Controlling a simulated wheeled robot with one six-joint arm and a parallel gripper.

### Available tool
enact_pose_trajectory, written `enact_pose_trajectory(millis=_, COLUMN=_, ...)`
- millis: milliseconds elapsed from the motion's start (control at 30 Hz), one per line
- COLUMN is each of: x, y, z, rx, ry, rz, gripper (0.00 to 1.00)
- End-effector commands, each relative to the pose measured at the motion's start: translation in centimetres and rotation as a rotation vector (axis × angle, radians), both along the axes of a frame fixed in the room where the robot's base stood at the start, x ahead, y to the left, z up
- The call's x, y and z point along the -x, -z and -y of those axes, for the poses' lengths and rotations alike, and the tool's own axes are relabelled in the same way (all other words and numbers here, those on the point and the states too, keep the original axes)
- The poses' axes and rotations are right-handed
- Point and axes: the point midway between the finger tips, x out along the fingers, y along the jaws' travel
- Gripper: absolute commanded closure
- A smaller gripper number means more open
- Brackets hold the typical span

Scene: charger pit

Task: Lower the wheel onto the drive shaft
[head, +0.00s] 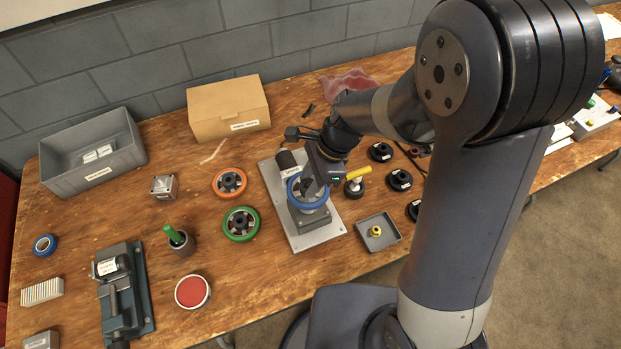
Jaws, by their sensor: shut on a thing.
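A blue-rimmed wheel (310,209) is in the middle of the head view, over the grey block (312,222) on the light metal plate (274,196). My gripper (313,185) is shut on this wheel from above, at its hub. The drive shaft is hidden under the wheel and my gripper. I cannot tell whether the wheel is around the shaft or above it. An orange wheel (229,182) and a green wheel (241,223) lie on the table left of the plate.
A yellow-handled tool (357,175) stands close right of the wheel. Several black knobbed pieces (399,180) and a small grey tray (361,226) are further right. A cardboard box (228,106), grey bin (68,165) and vise (128,299) stand around. Bare wood shows left of the plate.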

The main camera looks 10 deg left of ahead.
Motion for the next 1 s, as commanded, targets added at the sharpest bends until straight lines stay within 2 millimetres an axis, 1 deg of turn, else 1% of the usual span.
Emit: enact_pose_trajectory(millis=1000, x=0.0, y=2.1, z=0.0, rx=0.000, ry=0.000, rz=0.000, gripper=0.97)
